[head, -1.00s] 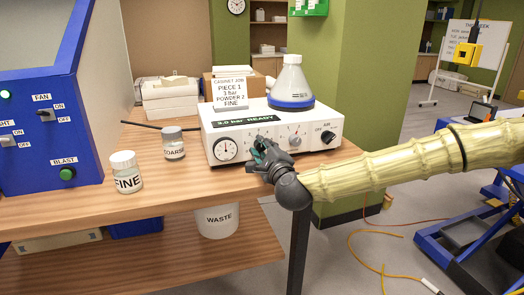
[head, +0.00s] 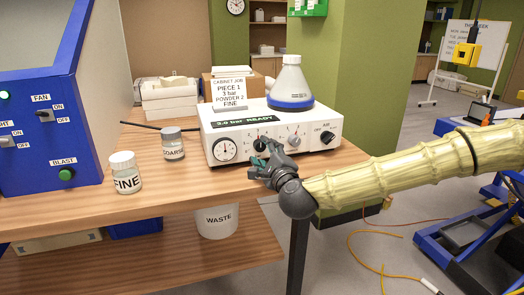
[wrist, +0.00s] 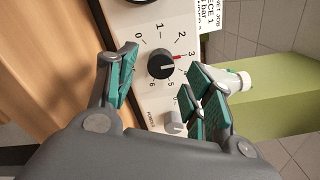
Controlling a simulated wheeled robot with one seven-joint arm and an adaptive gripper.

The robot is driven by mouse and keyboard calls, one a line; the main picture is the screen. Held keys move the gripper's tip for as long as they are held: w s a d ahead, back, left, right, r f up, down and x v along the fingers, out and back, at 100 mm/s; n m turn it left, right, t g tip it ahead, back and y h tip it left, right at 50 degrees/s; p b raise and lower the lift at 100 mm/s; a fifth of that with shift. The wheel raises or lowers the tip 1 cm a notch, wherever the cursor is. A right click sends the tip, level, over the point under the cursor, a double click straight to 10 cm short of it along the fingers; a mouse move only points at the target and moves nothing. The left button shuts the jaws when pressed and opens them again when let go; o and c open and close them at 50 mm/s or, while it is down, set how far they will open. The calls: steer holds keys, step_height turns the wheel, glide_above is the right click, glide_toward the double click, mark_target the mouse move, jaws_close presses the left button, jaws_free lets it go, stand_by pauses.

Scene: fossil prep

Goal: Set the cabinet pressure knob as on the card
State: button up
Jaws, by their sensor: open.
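The pressure knob (wrist: 161,65) is black, on the white powder unit (head: 215,138). In the wrist view its white line points right, toward the side of the scale with the 3, where a red mark sits. I cannot tell the line's exact reading. The green-lettered display (head: 250,120) appears to read 3.0 bar READY. The card (head: 229,92) says CABINET JOB, PIECE 1, 3 bar, POWDER 2, FINE. My gripper (wrist: 160,85) is open, with its teal-padded fingers on either side of the knob and a gap on both sides. It is just in front of the panel.
A gauge (head: 224,149) and an AIR switch (head: 327,137) flank the panel's knobs. A white flask with a blue base (head: 291,85) stands on the unit. FINE (head: 125,173) and COARSE (head: 173,145) jars stand on the bench, left of the unit. The blue cabinet (head: 50,130) is at far left.

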steer(key=v, duration=0.9)
steer(key=shift+s, duration=0.15)
stand_by(0.4)
